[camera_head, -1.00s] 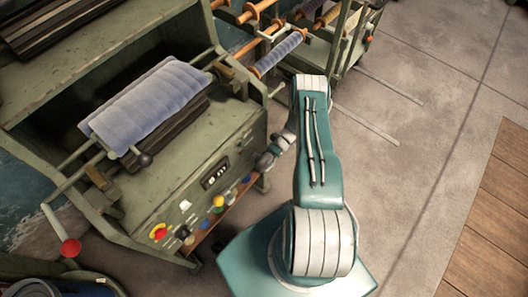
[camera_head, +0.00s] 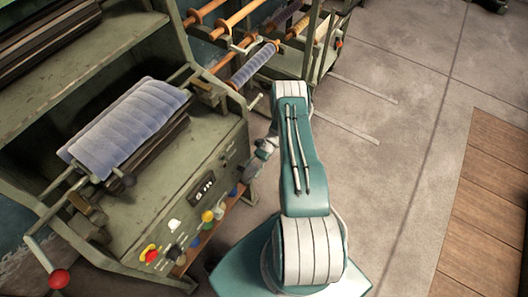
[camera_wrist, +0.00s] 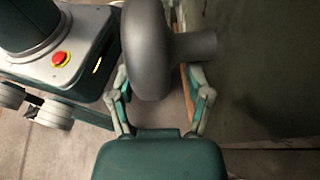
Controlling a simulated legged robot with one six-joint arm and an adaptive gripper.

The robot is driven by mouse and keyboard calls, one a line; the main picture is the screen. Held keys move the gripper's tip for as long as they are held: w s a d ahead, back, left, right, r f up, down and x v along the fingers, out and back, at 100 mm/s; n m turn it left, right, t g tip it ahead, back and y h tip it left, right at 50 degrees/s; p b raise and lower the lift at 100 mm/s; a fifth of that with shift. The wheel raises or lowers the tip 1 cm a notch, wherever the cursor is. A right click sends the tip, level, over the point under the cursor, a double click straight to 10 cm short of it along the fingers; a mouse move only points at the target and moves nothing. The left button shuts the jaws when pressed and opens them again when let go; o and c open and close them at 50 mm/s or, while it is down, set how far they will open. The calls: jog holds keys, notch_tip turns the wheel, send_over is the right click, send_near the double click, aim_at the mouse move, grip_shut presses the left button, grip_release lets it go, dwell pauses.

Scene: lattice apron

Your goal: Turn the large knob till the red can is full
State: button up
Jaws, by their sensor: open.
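A large dark grey knob-like piece (camera_wrist: 150,50) with a short stub fills the upper middle of the wrist view. Its stub points right, toward a dull green panel (camera_wrist: 265,80). My gripper (camera_wrist: 157,78) is open, with one finger on each side of this piece's lower end; I cannot tell whether they touch it. In the head view my gripper (camera_head: 264,150) is small beside the right end of the green machine (camera_head: 150,215), partly hidden by my arm. No red can shows in either view.
The machine bears a blue padded roll (camera_head: 125,128), a counter (camera_head: 201,189), several small coloured knobs and a red ball handle (camera_head: 59,279). A rack of rollers (camera_head: 250,65) stands behind. Concrete floor (camera_head: 400,150) at right is clear, with wooden boards (camera_head: 485,220) beyond.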

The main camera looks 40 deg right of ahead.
jog(key=w+d, duration=0.3)
jog(key=d, duration=0.6)
jog(key=shift+d+r, duration=0.15)
jog(key=shift+d, duration=0.1)
dwell(0.7)
jog(key=shift+w+r, duration=0.1)
jog(key=shift+w, duration=0.05)
